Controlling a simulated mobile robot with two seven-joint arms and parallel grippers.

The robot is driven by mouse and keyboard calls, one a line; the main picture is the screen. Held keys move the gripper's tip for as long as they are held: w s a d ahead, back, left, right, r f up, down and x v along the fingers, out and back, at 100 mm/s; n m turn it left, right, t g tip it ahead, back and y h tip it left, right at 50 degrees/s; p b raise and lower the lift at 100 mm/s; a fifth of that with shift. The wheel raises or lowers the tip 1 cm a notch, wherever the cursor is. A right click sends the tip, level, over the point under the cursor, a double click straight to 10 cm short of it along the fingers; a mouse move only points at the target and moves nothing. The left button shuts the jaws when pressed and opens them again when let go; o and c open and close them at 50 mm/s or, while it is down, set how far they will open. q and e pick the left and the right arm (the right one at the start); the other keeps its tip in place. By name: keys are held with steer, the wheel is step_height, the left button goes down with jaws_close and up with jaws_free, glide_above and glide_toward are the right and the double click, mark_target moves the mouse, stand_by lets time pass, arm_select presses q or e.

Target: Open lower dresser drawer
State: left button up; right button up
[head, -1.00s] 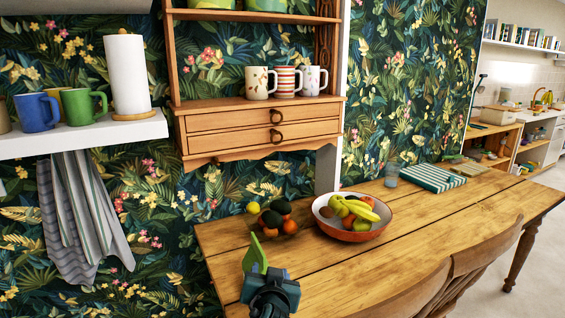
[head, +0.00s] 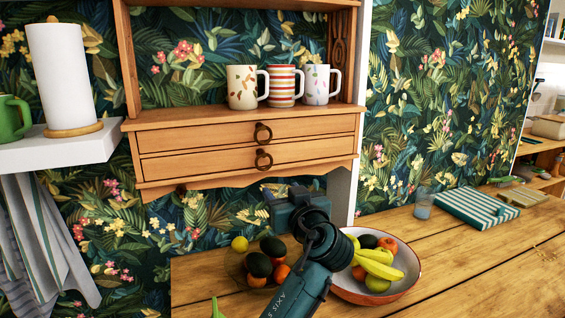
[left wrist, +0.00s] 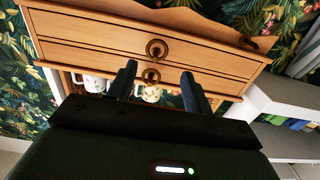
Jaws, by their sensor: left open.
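The wooden dresser has two closed drawers, one above the other. The lower drawer (head: 220,163) has a dark ring handle (head: 264,160), and the upper drawer (head: 220,137) has a matching ring (head: 262,132). The left wrist view is upside down, so the lower drawer (left wrist: 100,40) and its ring (left wrist: 157,49) are above the upper ring (left wrist: 151,76). My left gripper (head: 285,196) is below the drawers in the head view, in front of the wallpaper. Its two fingers (left wrist: 160,88) are apart and empty, pointing at the drawer fronts. My right gripper is out of view.
Mugs (head: 282,85) stand on the dresser. Below, the wooden table (head: 470,270) holds a fruit bowl (head: 405,285) beside my forearm and a smaller fruit bowl (head: 236,272). A white shelf (head: 55,148) with a paper roll (head: 62,75) is at left.

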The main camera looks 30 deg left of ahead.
mark_target(264, 168)
arm_select(q)
steer(key=p+x, duration=0.3)
steer(key=x, duration=0.9)
steer(key=shift+w+a+r, duration=0.1)
steer(key=shift+w+r, duration=0.05)
steer(key=shift+w, duration=0.1)
steer(key=shift+w+a, duration=0.3)
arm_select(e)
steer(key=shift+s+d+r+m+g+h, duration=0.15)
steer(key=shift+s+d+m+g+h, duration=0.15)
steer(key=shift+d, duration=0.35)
arm_select(q)
steer(key=c, duration=0.7)
jaws_close()
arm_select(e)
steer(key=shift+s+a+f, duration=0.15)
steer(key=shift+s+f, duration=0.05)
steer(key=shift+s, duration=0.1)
